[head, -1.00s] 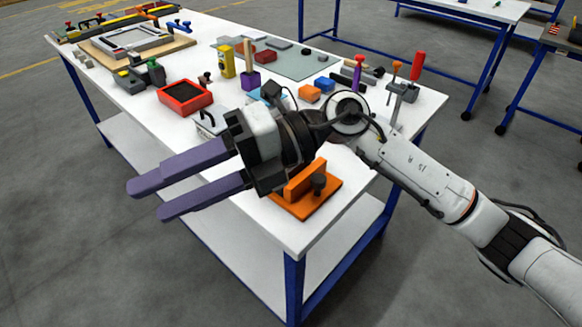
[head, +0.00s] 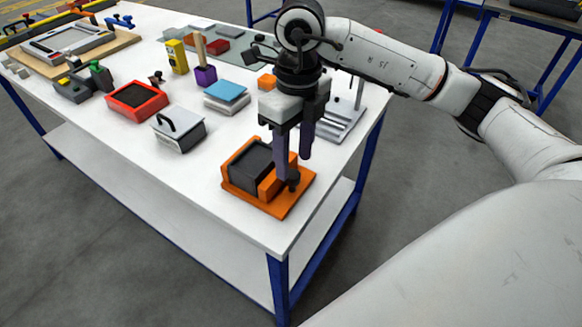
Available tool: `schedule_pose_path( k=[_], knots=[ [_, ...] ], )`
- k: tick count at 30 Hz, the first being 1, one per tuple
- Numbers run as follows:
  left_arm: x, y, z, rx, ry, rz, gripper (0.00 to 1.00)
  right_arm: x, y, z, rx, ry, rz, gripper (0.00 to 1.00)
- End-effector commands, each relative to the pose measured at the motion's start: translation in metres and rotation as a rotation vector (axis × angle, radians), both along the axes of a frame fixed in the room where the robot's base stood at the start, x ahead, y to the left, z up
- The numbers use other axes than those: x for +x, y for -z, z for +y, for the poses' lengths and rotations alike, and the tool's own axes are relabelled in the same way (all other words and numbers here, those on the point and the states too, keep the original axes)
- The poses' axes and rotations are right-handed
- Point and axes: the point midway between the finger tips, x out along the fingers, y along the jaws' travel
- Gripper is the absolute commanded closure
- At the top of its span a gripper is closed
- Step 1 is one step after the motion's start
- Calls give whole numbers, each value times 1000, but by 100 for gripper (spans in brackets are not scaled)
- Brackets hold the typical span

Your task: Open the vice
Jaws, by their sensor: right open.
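The orange vice (head: 240,181) sits at the table's near corner, with a dark grey block (head: 250,160) between its two orange jaws. I cannot tell whether the block touches both jaws. The vice's dark knob (head: 293,184) is on its right side, partly hidden by a finger. My right gripper (head: 294,168) points straight down over the vice's right side, its two purple fingers apart and open, close to the knob. I cannot tell whether a finger touches the knob. My left gripper is not in view.
On the white table (head: 150,160), a grey box with a black handle (head: 178,132) stands left of the vice. A blue-topped stack (head: 227,95) is behind it, and a red tray (head: 136,101) is farther left. A grey metal fixture (head: 340,120) stands behind the gripper.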

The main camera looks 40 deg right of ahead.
Motion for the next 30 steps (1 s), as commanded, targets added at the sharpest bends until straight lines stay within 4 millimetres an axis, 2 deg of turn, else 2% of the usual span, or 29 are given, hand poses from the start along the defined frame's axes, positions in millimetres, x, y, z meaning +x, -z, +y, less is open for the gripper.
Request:
schedule_pose_path(
  k=[3, 7, 12, 18, 20, 26, 30],
  knots=[
    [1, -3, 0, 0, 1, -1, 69, -1, 20, 1, 0, 0, 4, 55],
    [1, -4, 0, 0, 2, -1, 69, -1, 34, 2, 0, -1, 2, 55],
    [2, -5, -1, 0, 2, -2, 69, -1, 42, 2, 2, -1, 1, 55],
    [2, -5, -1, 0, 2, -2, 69, -1, 42, 2, 2, -1, 1, 55],
    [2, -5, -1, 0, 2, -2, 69, -1, 42, 2, 2, -1, 1, 62],
    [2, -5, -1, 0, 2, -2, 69, -1, 41, 2, 2, -1, 0, 96],
    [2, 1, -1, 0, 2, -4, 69, 0, 44, 2, 3, -28, -2, 96]
  ],
)
